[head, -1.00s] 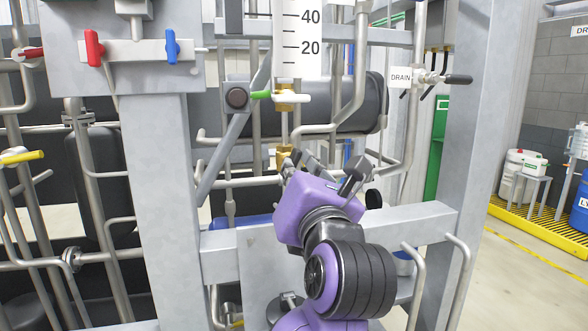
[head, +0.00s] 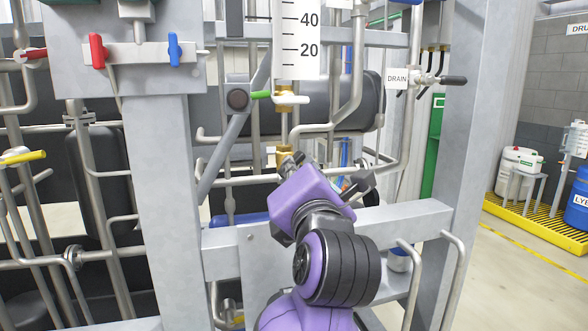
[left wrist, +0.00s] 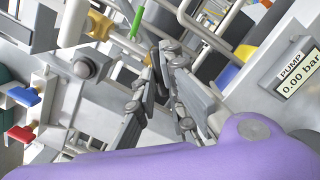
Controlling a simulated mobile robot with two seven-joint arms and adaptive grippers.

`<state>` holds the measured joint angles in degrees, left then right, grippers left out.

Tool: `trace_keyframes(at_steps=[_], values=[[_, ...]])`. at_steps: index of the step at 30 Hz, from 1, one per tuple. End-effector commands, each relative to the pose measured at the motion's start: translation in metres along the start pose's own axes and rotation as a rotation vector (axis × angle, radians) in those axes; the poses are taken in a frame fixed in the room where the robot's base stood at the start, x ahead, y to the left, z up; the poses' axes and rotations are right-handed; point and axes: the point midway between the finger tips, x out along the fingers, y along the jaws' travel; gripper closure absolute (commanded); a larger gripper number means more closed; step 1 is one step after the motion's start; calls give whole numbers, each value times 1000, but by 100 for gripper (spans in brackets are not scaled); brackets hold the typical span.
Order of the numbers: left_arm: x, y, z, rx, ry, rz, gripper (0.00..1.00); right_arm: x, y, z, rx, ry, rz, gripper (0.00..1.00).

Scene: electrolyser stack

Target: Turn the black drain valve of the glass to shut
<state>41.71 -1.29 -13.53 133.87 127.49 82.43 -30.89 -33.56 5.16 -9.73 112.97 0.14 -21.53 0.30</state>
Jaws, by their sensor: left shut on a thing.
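The glass (head: 297,50) is a white gauge marked 40 and 20. Below it is a brass fitting (head: 284,99) with a white and green lever (head: 290,98), and lower down another brass fitting (head: 284,155). My left gripper (head: 291,160), purple with grey fingers, is at this lower fitting. In the left wrist view its fingers (left wrist: 161,62) are shut on a small black handle (left wrist: 155,58), seemingly the drain valve of the glass. The fingers hide much of the handle, so its angle is unclear. My right gripper is in neither view.
A valve with a black handle (head: 453,80), labelled DRAIN, is at upper right. Pipes surround my gripper, and a grey frame beam (head: 400,218) crosses below it. Red (head: 97,50) and blue levers (head: 173,50) are at upper left. A pump display (left wrist: 298,82) shows 0.00 bar.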

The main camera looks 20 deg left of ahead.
Motion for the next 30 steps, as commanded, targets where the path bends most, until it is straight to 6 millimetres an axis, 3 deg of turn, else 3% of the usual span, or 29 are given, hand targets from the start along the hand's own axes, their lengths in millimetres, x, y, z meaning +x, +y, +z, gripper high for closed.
trace_keyframes(at_steps=[9, 20, 29, 30], values=[[0, 2, 1, 343, -2, -50, 100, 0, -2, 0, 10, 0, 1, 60], [0, 2, 1, 388, -2, -58, 100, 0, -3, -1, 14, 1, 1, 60], [0, 4, 2, 727, -1, -108, 100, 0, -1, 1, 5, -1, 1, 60], [0, 4, 2, 742, -1, -111, 89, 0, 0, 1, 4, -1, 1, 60]])
